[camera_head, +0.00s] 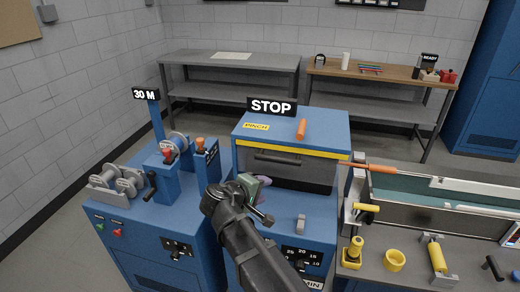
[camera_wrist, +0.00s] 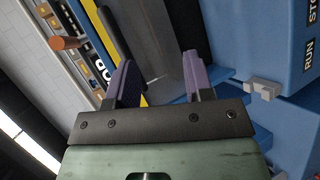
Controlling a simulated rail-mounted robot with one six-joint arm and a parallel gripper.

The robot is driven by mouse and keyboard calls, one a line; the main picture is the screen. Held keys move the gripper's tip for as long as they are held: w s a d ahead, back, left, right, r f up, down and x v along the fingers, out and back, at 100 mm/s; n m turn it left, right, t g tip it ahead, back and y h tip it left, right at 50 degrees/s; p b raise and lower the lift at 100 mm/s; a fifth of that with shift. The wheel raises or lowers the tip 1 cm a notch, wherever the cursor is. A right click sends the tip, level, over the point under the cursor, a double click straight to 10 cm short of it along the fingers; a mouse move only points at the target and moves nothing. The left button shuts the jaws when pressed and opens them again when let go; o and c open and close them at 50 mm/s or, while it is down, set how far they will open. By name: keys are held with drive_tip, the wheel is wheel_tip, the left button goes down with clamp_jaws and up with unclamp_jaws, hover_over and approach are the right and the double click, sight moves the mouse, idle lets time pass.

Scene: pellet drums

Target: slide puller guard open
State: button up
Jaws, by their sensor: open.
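The puller guard (camera_head: 312,176) is a dark panel on the front of the blue machine under the STOP sign (camera_head: 271,106). It sits below a yellow strip (camera_head: 300,150) and has a dark bar handle (camera_head: 277,159) near its top. The guard appears lowered over the machine's front. My gripper (camera_head: 262,190) is in front of the guard's lower left part, below the handle. In the wrist view my gripper (camera_wrist: 160,72) is open, with two purple fingers apart and nothing between them. The dark guard (camera_wrist: 152,40) shows beyond the fingers; contact cannot be told.
An orange knob (camera_head: 302,129) stands on the machine's top. A grey block (camera_head: 301,224) sits on the ledge right of my gripper. A spool stand (camera_head: 165,165) is to the left. A long trough (camera_head: 440,195) is to the right.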

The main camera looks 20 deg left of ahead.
sight(276, 161)
wheel_tip(276, 161, up, 4)
drive_tip(key=w+a+n+t, duration=0.2)
drive_tip(key=a+t, duration=0.1)
drive_tip(key=x, duration=0.3)
drive_tip(key=b+x, duration=0.1)
drive_tip(key=x, duration=0.3)
drive_tip(key=b+x, duration=0.1)
drive_tip(key=x, duration=0.3)
drive_tip(key=shift+w+d, duration=0.1)
drive_tip(key=shift+d, duration=0.25)
clamp_jaws()
